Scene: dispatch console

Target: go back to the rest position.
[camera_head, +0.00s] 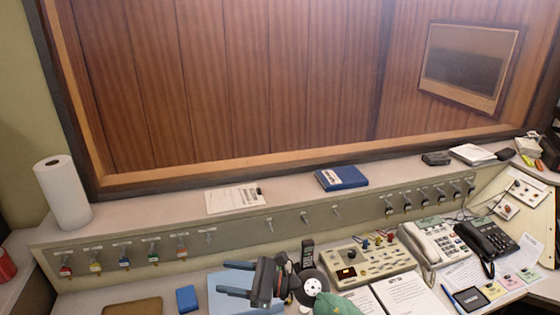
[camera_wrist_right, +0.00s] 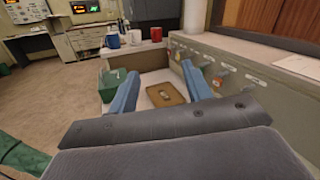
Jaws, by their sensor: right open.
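My right gripper (camera_head: 223,278) is over the front of the console desk in the head view, with its two blue fingers pointing left and spread apart. In the right wrist view the same gripper (camera_wrist_right: 159,68) shows its blue fingers wide apart with nothing held between them. My left gripper is in neither view.
A blue box (camera_head: 187,298) lies left of the fingers. A handset (camera_head: 307,254), a beige control panel (camera_head: 372,262) and two phones (camera_head: 432,241) are to the right. The key rail (camera_head: 100,258) runs behind. A green bin (camera_wrist_right: 112,84) stands beyond the left finger.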

